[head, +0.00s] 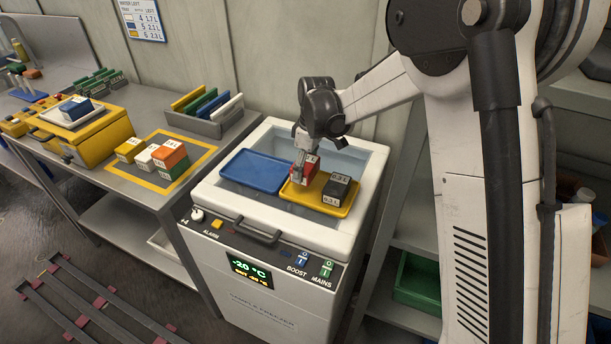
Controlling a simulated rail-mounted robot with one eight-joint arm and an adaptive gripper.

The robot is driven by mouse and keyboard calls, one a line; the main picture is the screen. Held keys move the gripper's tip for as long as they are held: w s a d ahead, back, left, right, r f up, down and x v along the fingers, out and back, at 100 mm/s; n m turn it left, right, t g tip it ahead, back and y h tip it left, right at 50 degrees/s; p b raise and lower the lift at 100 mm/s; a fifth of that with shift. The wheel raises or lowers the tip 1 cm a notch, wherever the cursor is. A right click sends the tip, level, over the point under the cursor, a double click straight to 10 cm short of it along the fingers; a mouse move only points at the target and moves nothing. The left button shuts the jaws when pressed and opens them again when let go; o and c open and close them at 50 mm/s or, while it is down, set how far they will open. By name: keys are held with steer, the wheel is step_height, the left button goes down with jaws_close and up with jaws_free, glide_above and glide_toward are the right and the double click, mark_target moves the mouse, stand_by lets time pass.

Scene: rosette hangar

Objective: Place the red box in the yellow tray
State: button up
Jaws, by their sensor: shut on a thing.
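A black box (341,187) stands in the right part of the same tray, close beside the red box.
An empty blue tray (256,171) lies left of the yellow tray. The freezer's white rim (245,213) surrounds both. A table at left holds yellow, white, orange and green boxes (170,153) and a grey rack (214,122) of coloured plates.

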mark_target(310, 163)
steer(key=shift+f, duration=2)
steer(key=shift+f, duration=0.2)
steer(key=o, duration=1.3)
steer(key=shift+r, duration=0.1)
steer(key=shift+c, duration=0.2)
steer(key=r, duration=0.4)
steer(key=d+r, duration=0.1)
steer(key=r, duration=0.7)
steer(key=shift+s+d+r, duration=0.1)
steer(key=shift+s+d, duration=0.05)
steer(key=shift+s, duration=0.2)
